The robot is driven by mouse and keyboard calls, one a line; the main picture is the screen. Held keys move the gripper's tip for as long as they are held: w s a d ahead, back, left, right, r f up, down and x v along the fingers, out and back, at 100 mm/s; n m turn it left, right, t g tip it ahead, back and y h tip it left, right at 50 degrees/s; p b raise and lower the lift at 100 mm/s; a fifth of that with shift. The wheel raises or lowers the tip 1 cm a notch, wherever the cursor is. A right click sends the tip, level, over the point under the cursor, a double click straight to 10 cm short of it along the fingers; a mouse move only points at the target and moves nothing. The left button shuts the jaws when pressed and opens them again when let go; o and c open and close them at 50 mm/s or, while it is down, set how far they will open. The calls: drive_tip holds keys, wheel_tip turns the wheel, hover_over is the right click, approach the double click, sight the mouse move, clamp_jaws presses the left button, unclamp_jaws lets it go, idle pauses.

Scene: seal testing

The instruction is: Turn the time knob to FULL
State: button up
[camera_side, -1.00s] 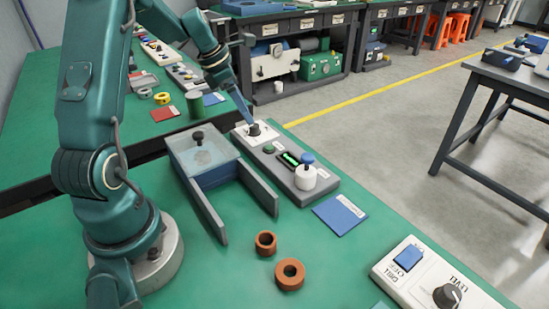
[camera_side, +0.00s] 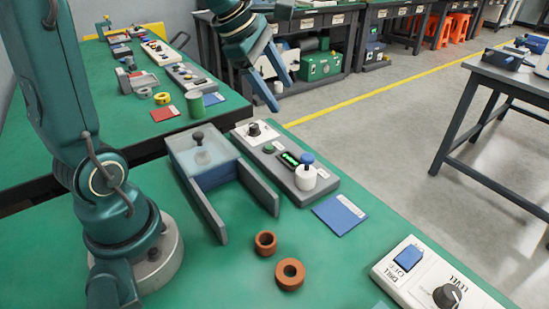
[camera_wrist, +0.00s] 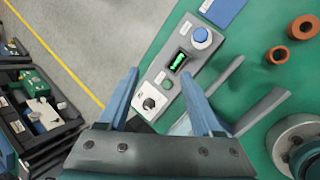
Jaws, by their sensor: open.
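The control box (camera_side: 285,165) is a grey panel on the green bench. A small black knob (camera_side: 254,129) sits on the white labelled plate at its far end; it also shows in the wrist view (camera_wrist: 149,103), between my fingers in the picture. The label and the pointer setting are too small to read. The panel also has a green button, a lit green display and a white post with a blue cap. My gripper (camera_side: 281,95) is open and empty, raised above and beyond the knob, apart from it. It also shows in the wrist view (camera_wrist: 160,72).
A grey fixture (camera_side: 205,155) with a clear lid and two side walls stands left of the panel. A blue card (camera_side: 340,214), brown rings (camera_side: 289,274) and a white box with a LEVEL knob (camera_side: 447,296) lie nearer. The air around the knob is clear.

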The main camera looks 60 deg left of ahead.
drive_tip(key=s+d+r+m, duration=0.1)
drive_tip(key=s+d+m, duration=0.7)
drive_tip(key=m, duration=0.5)
drive_tip(key=shift+s+d+t, duration=0.25)
drive_tip(key=shift+s+t, duration=0.05)
drive_tip(key=shift+s, duration=0.75)
